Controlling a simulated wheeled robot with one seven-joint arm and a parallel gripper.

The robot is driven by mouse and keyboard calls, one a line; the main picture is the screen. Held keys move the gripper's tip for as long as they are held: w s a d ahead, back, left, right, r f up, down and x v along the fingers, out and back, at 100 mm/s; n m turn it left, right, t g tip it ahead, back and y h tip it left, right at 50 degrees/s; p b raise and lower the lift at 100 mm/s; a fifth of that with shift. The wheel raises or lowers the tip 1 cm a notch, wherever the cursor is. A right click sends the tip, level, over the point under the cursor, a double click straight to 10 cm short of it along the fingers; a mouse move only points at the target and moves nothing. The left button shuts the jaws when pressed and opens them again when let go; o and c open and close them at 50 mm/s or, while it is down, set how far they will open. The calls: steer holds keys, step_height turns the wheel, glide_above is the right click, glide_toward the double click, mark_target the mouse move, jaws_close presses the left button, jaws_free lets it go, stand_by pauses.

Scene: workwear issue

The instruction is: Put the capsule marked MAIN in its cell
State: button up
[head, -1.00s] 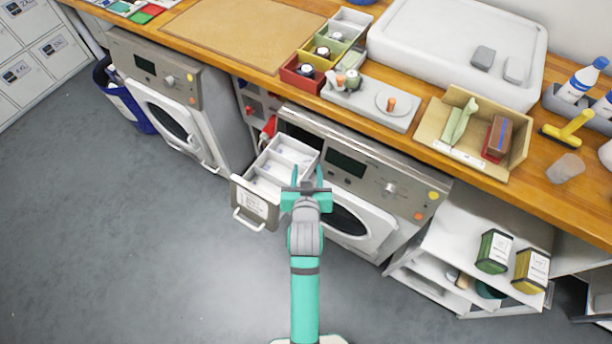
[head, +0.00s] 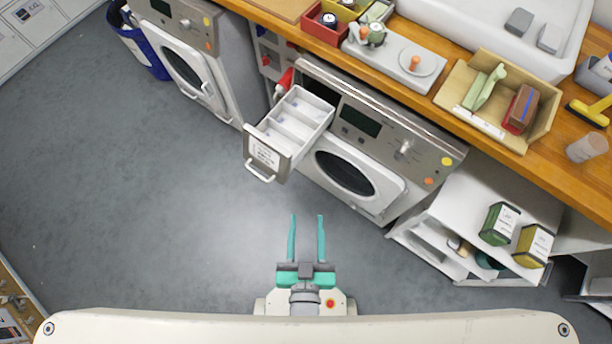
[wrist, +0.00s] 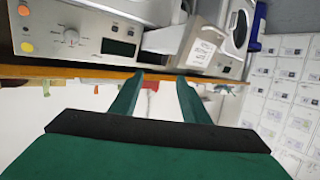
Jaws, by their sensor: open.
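An open drawer (head: 262,149) sticks out at the left of the middle washing machine. It has several white cells inside and a printed label on its front, too small to read; I see no capsule in it. A small dark-topped round piece (head: 328,20) sits in a red bin on the worktop. I cannot read MAIN on any piece, so I cannot tell which is the capsule. My gripper (head: 306,220) is open and empty over the floor, apart from the drawer and well short of the machines. Its spread fingers also show in the wrist view (wrist: 158,85).
A grey stand (head: 395,65) with small orange-topped pieces is beside the bins. A wooden tray (head: 455,105) holds green and red-brown items. A low white shelf (head: 460,205) with green and yellow tins stands at the right. The floor (head: 150,220) is clear.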

steer(key=s+r, duration=0.3)
steer(key=s, duration=0.2)
steer(key=shift+r+t, duration=0.15)
steer(key=shift+t, duration=0.15)
steer(key=shift+s, duration=0.1)
steer(key=shift+c, duration=0.3)
stand_by(0.6)
